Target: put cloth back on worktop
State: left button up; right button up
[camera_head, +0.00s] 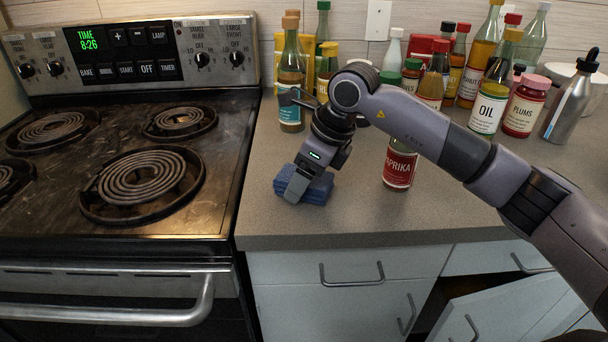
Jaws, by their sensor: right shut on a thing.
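A blue folded cloth (317,191) is at the worktop (350,222), right of the stove. My right gripper (298,187) points down at the cloth and is shut on it. My left gripper is not in view.
The coil stove (150,182) stands at the left. A paprika jar (399,168) stands right of the cloth, partly behind my arm. A cabinet door (500,310) below stands ajar. The front worktop is clear.

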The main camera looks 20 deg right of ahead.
jog(key=shift+f, duration=0.1)
jog(key=shift+f, duration=0.15)
jog(key=o, duration=0.9)
jog(key=shift+r, duration=0.2)
jog(key=shift+r, duration=0.3)
jog(key=v, duration=1.1)
jog(key=shift+s+d+r, duration=0.15)
jog(key=shift+s+r, duration=0.05)
jog(key=shift+r, duration=0.05)
